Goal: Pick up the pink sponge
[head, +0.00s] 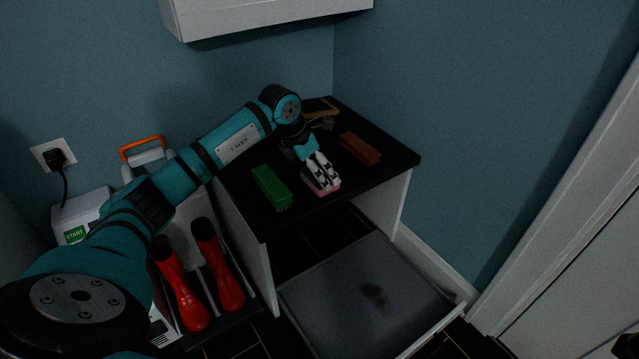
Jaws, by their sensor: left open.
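The pink sponge (328,190) lies on the black tabletop (350,185) near its front edge, mostly hidden under my left gripper (323,180). My left arm comes in from the left and reaches over the table. The left gripper points down at the sponge with its white fingers over it. It is open; I cannot tell whether the fingers touch the sponge. A strip of pink shows below the fingertips.
A green block-like item (271,187) lies left of the sponge, and a brown brush-like block (359,148) lies to its right. Red boots (217,265) stand left of the table. A grey-topped tray or bin (350,290) is below in front. A white cabinet (260,15) hangs above.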

